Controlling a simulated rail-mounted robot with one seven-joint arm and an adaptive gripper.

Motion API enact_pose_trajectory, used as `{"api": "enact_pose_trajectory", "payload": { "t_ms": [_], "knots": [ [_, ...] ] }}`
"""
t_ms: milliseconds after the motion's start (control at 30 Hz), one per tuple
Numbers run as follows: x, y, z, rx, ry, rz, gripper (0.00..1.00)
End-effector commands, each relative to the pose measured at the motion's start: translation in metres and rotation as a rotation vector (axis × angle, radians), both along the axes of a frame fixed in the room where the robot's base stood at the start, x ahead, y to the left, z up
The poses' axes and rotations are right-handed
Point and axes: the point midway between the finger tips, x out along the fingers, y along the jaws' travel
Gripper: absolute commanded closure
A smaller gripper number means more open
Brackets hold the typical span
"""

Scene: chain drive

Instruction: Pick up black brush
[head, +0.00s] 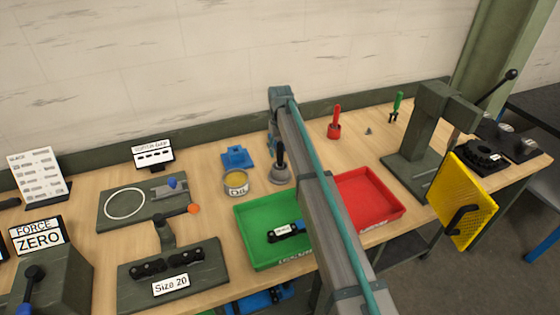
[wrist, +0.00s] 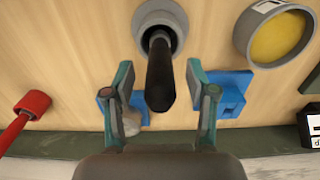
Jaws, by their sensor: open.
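The black brush (head: 281,160) stands upright, handle up, in a round grey holder (head: 279,175) on the wooden bench, right of the oil cup. In the wrist view the black handle (wrist: 160,80) points toward the camera, with the grey round part behind it. My gripper (wrist: 160,92) is open, with one teal finger on each side of the handle. Gaps show between handle and fingers, so it does not hold the brush. In the head view my arm hides much of the gripper.
The oil cup (head: 236,184) and a blue block (head: 237,157) are close by on the left. A green tray (head: 262,248) is in front; a red tray (head: 368,197) and red-handled tool (head: 335,125) are to the right. The wall runs behind the bench.

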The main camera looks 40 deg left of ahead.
Motion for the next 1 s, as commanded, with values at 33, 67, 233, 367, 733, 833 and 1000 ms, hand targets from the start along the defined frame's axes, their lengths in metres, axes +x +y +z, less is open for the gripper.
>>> {"api": "enact_pose_trajectory", "payload": {
  "t_ms": [33, 67, 233, 367, 733, 833, 1000],
  "knots": [
    [0.000, 0.000, 0.000, 0.000, 0.000, 0.000, 0.43],
    [0.000, 0.000, 0.000, 0.000, 0.000, 0.000, 0.43],
    [0.000, 0.000, 0.000, 0.000, 0.000, 0.000, 0.70],
    [0.000, 0.000, 0.000, 0.000, 0.000, 0.000, 0.91],
    [0.000, 0.000, 0.003, 0.001, 0.000, 0.000, 1.00],
    [0.000, 0.001, 0.010, 0.002, -0.001, 0.000, 1.00],
    [0.001, 0.001, 0.035, 0.003, -0.001, 0.000, 1.00]
  ]
}}
